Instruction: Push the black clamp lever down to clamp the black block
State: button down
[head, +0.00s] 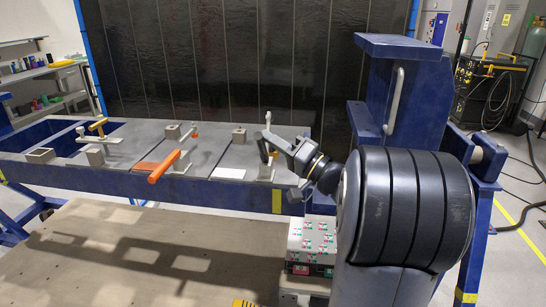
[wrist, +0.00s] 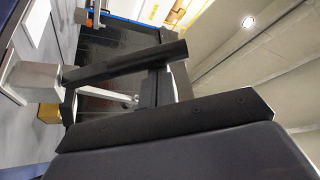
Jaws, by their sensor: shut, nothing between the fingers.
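The black clamp lever (wrist: 125,62) shows in the wrist view as a dark round bar running from a grey block (wrist: 35,78) toward my gripper's fingers. In the head view the black lever (head: 262,149) appears at the right-hand clamp on the table, slanting down toward the front edge. My gripper (head: 272,143) is shut and empty, right beside the lever. I cannot tell whether it touches the lever. A pale upright post (head: 268,119) stands behind it. I cannot make out a black block; my gripper and the clamp may hide it.
A blue upright frame (head: 400,95) rises at the right. A black panel (head: 215,60) closes off the back.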

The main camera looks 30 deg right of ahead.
aim_at(260, 148)
jog(key=shift+s+a+f+n+y+b, duration=0.25)
jog(key=shift+f+n+y+b, duration=0.35)
jog(key=shift+b, duration=1.2)
jog(key=shift+s+a+f+n+y+b, duration=0.25)
jog(key=shift+n+b, duration=0.6)
jog(key=shift+b, duration=0.95)
jog(key=shift+s+a+f+n+y+b, duration=0.1)
jog(key=shift+s+f+n+y+b, duration=0.55)
jog(key=shift+b, duration=1.15)
jog(key=f+n+y+b, duration=0.1)
jog(key=n+b, duration=0.1)
jog(key=b, duration=0.3)
jog(key=s+a+f+n+g+y+b, duration=0.1)
jog(key=f+n+b, duration=0.1)
jog(key=b, duration=0.3)
jog(key=f+n+g+y+b, duration=0.1)
jog(key=n+b, duration=0.1)
jog(key=b, duration=0.4)
jog(key=shift+s+a+f, duration=0.2)
jog(key=shift+s+f, duration=0.05)
jog(key=shift+f, duration=0.1)
jog(key=shift+f+b, duration=0.1)
jog(key=shift+b, duration=0.2)
